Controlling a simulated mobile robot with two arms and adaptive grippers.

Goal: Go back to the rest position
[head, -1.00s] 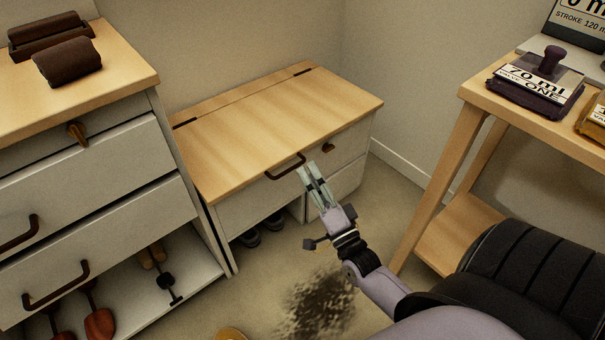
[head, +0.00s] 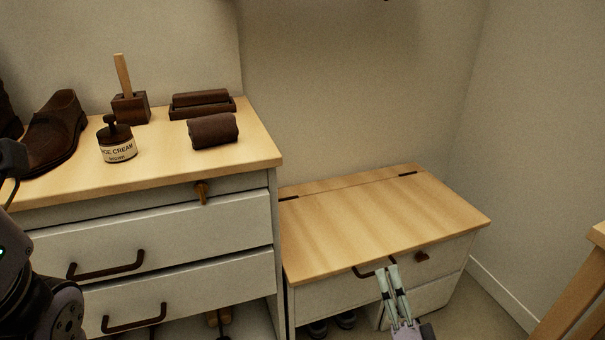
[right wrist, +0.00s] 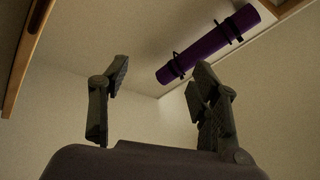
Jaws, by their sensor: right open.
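My right gripper (head: 388,270) comes up from the bottom of the head view, in front of the low wooden-topped bench (head: 390,215). Its fingertips overlap the bench's dark bar handle (head: 372,268) in the picture; I cannot tell whether they touch it. In the right wrist view the fingers (right wrist: 159,75) stand apart with nothing between them. Part of my left arm shows at the left edge of the head view, but its gripper is out of sight.
A drawer cabinet (head: 262,160) stands left, with a brown shoe (head: 55,135), a shoe cream jar (head: 117,145), a brush in a block (head: 130,105) and a rolled brown cloth (head: 213,131) on top. A wooden table (head: 575,300) is at right. A purple roll (right wrist: 210,45) hangs overhead.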

